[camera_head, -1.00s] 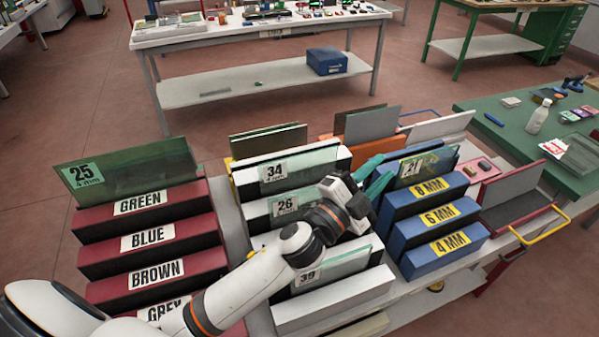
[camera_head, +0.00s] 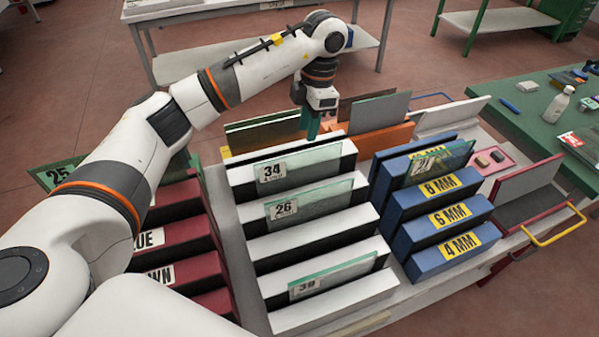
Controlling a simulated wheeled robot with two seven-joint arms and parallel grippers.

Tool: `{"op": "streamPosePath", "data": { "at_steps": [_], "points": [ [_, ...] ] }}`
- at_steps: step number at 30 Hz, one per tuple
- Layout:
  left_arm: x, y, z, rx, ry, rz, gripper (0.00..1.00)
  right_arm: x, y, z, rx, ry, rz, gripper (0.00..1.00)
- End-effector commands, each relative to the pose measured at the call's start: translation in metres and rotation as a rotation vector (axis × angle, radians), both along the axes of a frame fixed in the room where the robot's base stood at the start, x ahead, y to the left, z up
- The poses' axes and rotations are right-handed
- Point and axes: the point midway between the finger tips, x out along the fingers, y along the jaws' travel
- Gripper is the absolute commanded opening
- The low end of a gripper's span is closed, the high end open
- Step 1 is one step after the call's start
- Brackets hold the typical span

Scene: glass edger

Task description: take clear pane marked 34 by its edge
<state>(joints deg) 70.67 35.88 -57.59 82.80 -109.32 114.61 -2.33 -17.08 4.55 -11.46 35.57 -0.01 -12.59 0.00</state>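The clear pane marked 34 (camera_head: 312,163) stands upright in the back slot of the white rack, its label at its left end. My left gripper (camera_head: 312,128) points down just behind the rack's back row, beyond the top edge of that pane. Its teal fingers show nearly edge-on, so I cannot tell whether they are apart or touch anything. My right gripper is out of view.
Clear panes marked 26 (camera_head: 322,202) and 39 (camera_head: 340,272) stand in nearer slots of the white rack (camera_head: 318,315). A blue rack (camera_head: 400,213) with a pane marked 21 (camera_head: 448,161) is on the right. A red rack (camera_head: 188,235) is at the left, partly behind my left arm. An orange holder (camera_head: 385,138) stands behind.

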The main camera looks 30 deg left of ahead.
Motion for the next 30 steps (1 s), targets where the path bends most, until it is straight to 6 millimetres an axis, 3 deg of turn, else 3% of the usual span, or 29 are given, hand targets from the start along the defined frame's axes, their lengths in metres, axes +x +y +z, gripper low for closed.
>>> {"op": "streamPosePath", "data": {
  "at_steps": [9,14,21,24,30],
  "points": [
    [-0.006,0.006,-0.05,0.003,0.007,0.0,0.29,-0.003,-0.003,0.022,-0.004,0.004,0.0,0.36],
    [-0.007,0.007,-0.061,0.001,0.004,0.0,0.29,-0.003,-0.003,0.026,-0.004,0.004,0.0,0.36],
    [-0.012,0.02,-0.089,0.0,0.008,0.0,0.29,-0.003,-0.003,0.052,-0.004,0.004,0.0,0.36],
    [-0.012,0.02,-0.103,0.0,0.006,0.0,0.29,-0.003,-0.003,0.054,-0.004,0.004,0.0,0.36],
    [-0.011,0.02,-0.112,0.001,0.001,-0.001,0.29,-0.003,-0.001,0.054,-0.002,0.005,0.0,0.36]
  ]
}}
